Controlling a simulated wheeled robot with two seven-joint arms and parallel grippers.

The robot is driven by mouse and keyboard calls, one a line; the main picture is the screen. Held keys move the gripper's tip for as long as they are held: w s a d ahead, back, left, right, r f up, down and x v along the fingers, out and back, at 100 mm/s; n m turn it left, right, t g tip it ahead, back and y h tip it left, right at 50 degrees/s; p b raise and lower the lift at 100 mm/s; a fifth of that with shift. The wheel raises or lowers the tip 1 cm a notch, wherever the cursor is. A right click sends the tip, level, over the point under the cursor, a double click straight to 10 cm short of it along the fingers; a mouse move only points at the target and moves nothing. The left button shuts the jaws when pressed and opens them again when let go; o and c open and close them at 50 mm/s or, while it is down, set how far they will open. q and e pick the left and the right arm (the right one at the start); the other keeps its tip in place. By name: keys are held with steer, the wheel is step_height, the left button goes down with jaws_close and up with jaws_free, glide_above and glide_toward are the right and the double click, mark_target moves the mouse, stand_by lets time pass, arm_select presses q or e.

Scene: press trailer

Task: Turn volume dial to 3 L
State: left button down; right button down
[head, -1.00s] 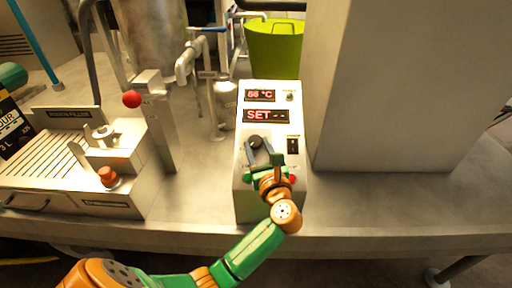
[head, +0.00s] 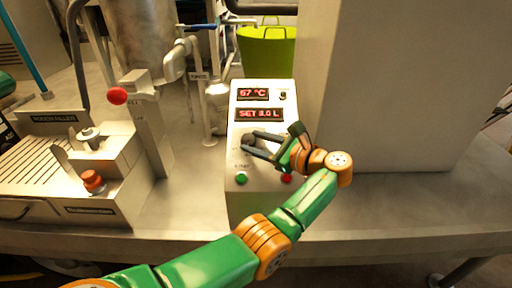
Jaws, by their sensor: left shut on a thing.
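The white control box (head: 238,208) stands on the metal bench. Its upper display (head: 253,94) reads 67 °C and its lower display (head: 259,114) reads SET 3.0 L. The dark volume dial (head: 249,139) is on the front panel below the displays, partly covered by the fingers. My left gripper (head: 251,143) reaches in from the right side of the box and is shut on the dial, its fingers pointing left. My right gripper is not in view.
A green button (head: 241,179) and a red button (head: 287,178) sit low on the panel, close below my gripper. A small switch (head: 283,96) is at the upper right. A filler unit with a red-knobbed lever (head: 117,96) stands left. A pale pillar (head: 395,90) rises right.

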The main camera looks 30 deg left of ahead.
arm_select(q)
steer(key=shift+g, duration=0.3)
steer(key=c, duration=0.7)
jaws_free()
steer(key=o, duration=0.3)
steer(key=shift+a+f, duration=0.1)
steer(key=shift+o, duration=0.2)
steer(key=b+v, duration=0.3)
steer(key=v, duration=0.3)
steer(key=shift+w+d+f, duration=0.1)
steer(key=shift+d, duration=0.3)
steer(key=shift+d+r, duration=0.15)
steer(key=shift+r, duration=0.05)
